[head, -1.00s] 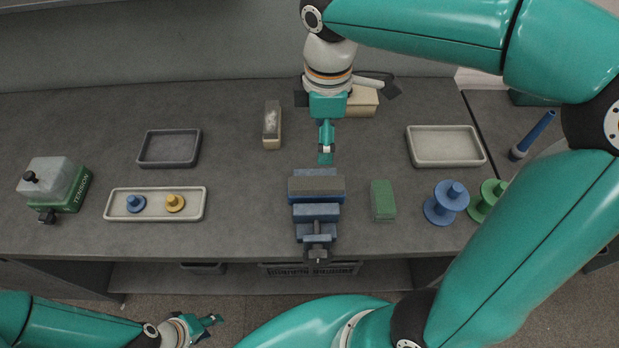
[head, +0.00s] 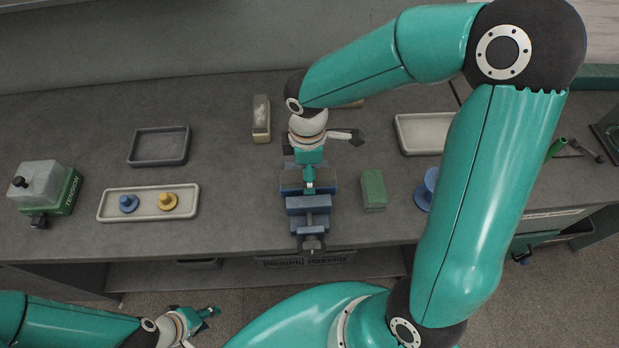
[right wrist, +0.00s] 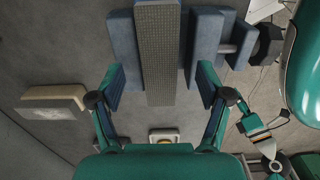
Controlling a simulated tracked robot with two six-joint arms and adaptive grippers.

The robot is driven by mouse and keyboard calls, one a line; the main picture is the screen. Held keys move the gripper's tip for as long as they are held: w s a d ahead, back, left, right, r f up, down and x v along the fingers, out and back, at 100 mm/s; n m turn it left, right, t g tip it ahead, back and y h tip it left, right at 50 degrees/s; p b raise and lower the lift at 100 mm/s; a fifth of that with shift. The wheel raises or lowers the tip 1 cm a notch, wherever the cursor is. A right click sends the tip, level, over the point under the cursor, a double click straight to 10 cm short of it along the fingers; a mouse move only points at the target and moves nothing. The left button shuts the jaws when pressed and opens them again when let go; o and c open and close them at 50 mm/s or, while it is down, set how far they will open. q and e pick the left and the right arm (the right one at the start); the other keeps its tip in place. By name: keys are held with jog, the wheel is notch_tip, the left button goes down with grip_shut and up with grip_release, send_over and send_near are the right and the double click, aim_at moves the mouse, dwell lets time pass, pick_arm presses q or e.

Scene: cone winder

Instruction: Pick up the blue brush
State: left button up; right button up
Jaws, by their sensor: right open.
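The blue brush does not show clearly in the current views; a blue-handled tool at the right of the bench in the earlier head view is now behind my right arm. My right gripper (head: 309,181) is over the blue vise (head: 309,204), its fingers pointing down.
A green block (head: 373,189) lies right of the vise, with a blue spool (head: 424,195) partly hidden beyond. A grey tray (head: 420,147), dark tray (head: 131,160), spool tray (head: 110,215), pale block (head: 261,133) and tension unit (head: 45,187) stand on the bench. A green handle (head: 556,147) shows far right.

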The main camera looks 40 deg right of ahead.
jog(key=shift+f, duration=0.7)
jog(key=c, duration=1.3)
jog(key=shift+r, duration=0.1)
